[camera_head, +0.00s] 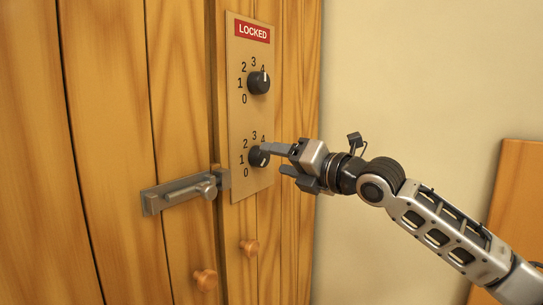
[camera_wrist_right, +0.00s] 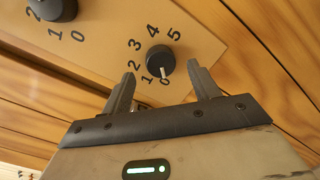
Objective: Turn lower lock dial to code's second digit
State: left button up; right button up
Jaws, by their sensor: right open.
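The lower lock dial (camera_head: 258,158) is a black round knob on a tan plate, with digits around its left and top. It also shows in the right wrist view (camera_wrist_right: 160,59), with digits 0 to 5 around it. It has a pale mark; I cannot tell for sure which digit it points at. My right gripper (camera_head: 273,159) is open at the dial, its fingers to either side of the knob. In the right wrist view the open fingers (camera_wrist_right: 163,73) flank the knob; contact cannot be told. My left gripper is not in view.
The upper dial (camera_head: 259,83) sits above on the same plate (camera_head: 239,115), its mark near 4. A red LOCKED sign (camera_head: 252,31) tops the plate. A metal bolt (camera_head: 180,194) and wooden knobs (camera_head: 205,280) are on the wooden doors. A wooden board (camera_head: 520,190) stands at right.

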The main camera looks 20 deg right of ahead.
aim_at(265, 157)
jog(key=shift+x, duration=1.55)
jog(key=shift+s, duration=0.1)
jog(key=shift+c, duration=0.3)
jog(key=c, duration=0.9)
